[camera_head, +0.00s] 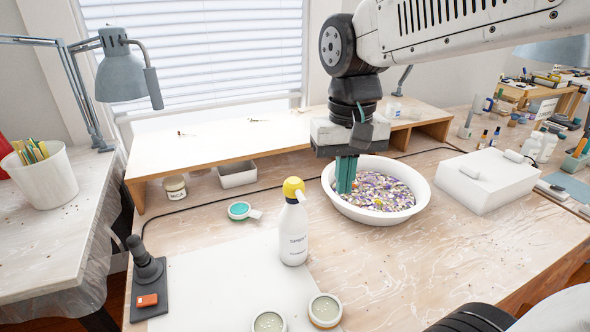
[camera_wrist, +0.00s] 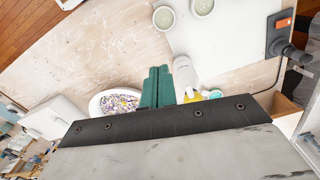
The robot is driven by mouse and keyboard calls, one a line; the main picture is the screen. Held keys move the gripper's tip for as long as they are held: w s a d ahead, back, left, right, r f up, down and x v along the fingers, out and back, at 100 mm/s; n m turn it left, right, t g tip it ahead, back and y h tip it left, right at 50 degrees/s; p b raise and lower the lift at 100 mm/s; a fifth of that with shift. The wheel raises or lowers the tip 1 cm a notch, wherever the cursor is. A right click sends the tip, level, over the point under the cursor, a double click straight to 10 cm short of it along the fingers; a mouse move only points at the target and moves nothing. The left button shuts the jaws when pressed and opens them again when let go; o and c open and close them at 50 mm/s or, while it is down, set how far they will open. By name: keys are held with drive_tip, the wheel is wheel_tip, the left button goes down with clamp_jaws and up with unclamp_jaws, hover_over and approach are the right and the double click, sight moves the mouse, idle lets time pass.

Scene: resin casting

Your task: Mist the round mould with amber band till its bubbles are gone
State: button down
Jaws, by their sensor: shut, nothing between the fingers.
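Two round moulds stand at the front of the bench in the head view. The right one (camera_head: 325,311) shows a tan-amber band round its side; the left one (camera_head: 268,322) is cut by the frame edge, and its band is hard to make out. Both show pale fillings in the wrist view (camera_wrist: 164,18); bubbles are too small to tell. A white spray bottle (camera_head: 293,236) with a yellow head stands upright behind them; it also shows in the wrist view (camera_wrist: 185,70). My gripper (camera_head: 346,176), with green fingers (camera_wrist: 156,88), is shut and empty over the bowl, right of the bottle.
The white bowl (camera_head: 422,203) holds colourful chips. A teal-topped round item (camera_head: 239,210) lies left of the bottle. A black lever stand (camera_head: 147,268) is at left, a white box (camera_head: 487,180) at right. A wooden riser (camera_head: 215,152) runs behind.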

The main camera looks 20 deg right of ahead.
sight(295, 180)
drive_tip(key=w+a+r+m, duration=0.1)
drive_tip(key=w+r+m, duration=0.2)
drive_tip(key=w+m, duration=0.4)
drive_tip(key=w+r+m, duration=0.3)
drive_tip(key=w+m, duration=0.5)
drive_tip(key=w, duration=0.2)
drive_tip(key=shift+a+m, duration=0.3)
drive_tip(key=shift+a, duration=0.05)
wheel_tip(295, 180, down, 14)
drive_tip(key=shift+r, duration=0.1)
